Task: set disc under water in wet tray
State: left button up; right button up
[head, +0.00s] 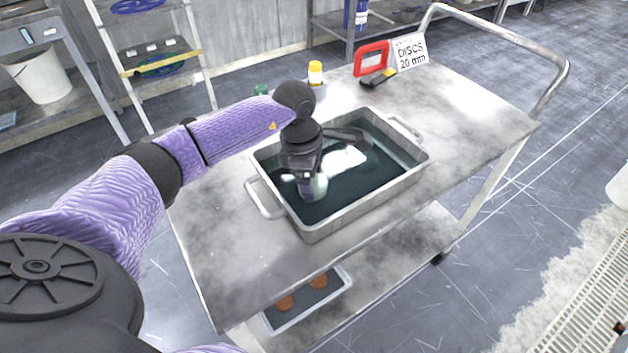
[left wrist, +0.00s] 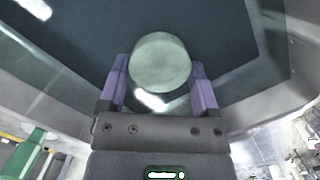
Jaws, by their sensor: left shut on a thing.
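The wet tray (head: 372,206) is a grey metal pan with side handles, holding dark water (head: 390,152). My left gripper (head: 313,190) points down inside the tray, near its left front part. It is shut on a pale grey-green round disc (left wrist: 160,62). In the left wrist view the disc sits between the two purple fingertips, with the dark water behind it. I cannot tell whether the disc touches the water or is below its surface. My right gripper is not in view.
The tray stands on a metal cart (head: 225,262). The cart top right of the tray is clear.

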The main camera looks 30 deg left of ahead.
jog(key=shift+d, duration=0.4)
pick_arm(q)
jog(key=o, duration=1.1)
jog(key=shift+f, duration=0.1)
jog(key=shift+o, duration=0.2)
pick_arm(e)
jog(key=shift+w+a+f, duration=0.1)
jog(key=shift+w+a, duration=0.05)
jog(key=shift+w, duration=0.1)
pick_arm(q)
jog(key=shift+r, duration=0.3)
notch_tip(320, 180, up, 12)
jog(key=a+p, duration=0.1)
jog(key=p, duration=0.2)
jog(key=shift+s+a+f+p, duration=0.2)
jog(key=shift+s+a+p, duration=0.1)
jog(key=shift+s+p, duration=0.05)
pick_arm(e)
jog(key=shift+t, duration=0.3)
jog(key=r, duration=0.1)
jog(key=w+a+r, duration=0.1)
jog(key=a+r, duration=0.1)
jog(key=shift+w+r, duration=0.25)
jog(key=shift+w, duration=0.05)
